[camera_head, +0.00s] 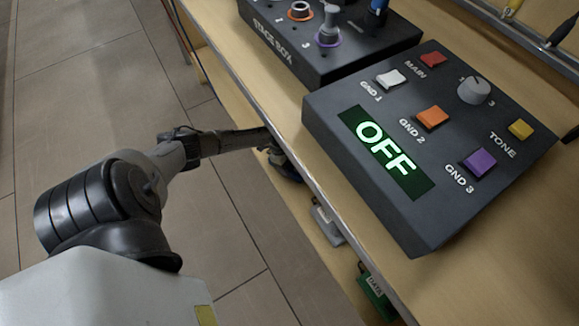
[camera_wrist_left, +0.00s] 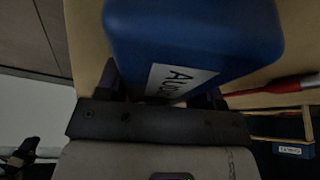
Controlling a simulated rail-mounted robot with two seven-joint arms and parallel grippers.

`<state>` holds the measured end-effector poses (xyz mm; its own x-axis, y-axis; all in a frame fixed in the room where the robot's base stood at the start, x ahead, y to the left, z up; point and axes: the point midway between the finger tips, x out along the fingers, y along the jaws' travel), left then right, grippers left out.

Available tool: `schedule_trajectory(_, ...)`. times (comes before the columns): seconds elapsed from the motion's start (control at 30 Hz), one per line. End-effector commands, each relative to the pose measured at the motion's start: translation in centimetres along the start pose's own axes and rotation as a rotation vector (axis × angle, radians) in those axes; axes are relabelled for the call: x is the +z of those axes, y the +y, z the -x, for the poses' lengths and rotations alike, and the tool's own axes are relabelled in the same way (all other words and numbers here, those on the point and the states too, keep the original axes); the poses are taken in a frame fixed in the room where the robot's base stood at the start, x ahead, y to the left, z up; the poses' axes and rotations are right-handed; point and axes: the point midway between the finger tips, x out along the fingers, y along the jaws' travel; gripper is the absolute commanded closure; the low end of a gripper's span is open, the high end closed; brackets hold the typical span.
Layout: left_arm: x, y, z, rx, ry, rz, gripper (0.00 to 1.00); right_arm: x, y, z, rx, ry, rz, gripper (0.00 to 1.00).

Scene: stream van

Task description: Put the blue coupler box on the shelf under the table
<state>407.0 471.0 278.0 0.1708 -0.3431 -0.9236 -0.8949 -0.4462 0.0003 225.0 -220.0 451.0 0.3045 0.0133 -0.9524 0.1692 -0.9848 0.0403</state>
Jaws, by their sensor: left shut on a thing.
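The blue coupler box (camera_wrist_left: 200,30) fills the upper middle of the left wrist view, with a white label starting "AU" facing my gripper. My left gripper (camera_wrist_left: 163,92) is shut on it, with a dark finger at each side. The shelf (camera_head: 305,235) under the table shows as a pale wood strip below the tabletop. My right gripper is not in view.
On the table (camera_head: 485,265) stand a dark control box (camera_head: 375,215) reading OFF and a stage box (camera_head: 290,62). On the shelf are a grey item (camera_head: 327,224) and a green labelled box (camera_head: 377,292). A red tool (camera_wrist_left: 275,87) and another labelled blue box (camera_wrist_left: 291,150) show in the wrist view.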

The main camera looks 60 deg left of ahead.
Motion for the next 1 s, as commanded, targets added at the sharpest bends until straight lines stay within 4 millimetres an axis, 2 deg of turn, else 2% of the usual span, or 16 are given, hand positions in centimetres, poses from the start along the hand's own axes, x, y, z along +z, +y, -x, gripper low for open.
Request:
schedule_trajectory(0.27, 0.0, 0.0, -0.1, -0.001, 0.001, 0.000, 0.70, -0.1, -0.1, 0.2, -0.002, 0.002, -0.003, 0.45)
schedule_trajectory(0.3, 0.0, 0.0, -0.1, 0.000, 0.000, 0.000, 0.37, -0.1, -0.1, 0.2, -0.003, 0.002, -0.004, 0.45)
schedule_trajectory(0.53, 0.0, 0.0, -0.1, 0.000, 0.000, 0.000, 0.15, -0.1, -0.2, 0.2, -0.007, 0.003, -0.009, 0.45)
schedule_trajectory(0.87, 0.0, 0.0, 0.2, 0.000, -0.001, 0.000, 0.13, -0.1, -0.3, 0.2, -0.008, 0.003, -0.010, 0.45)
schedule_trajectory(1.0, -0.2, 0.0, 2.3, -0.001, -0.002, 0.000, 0.13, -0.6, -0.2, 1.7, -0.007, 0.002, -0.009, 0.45)
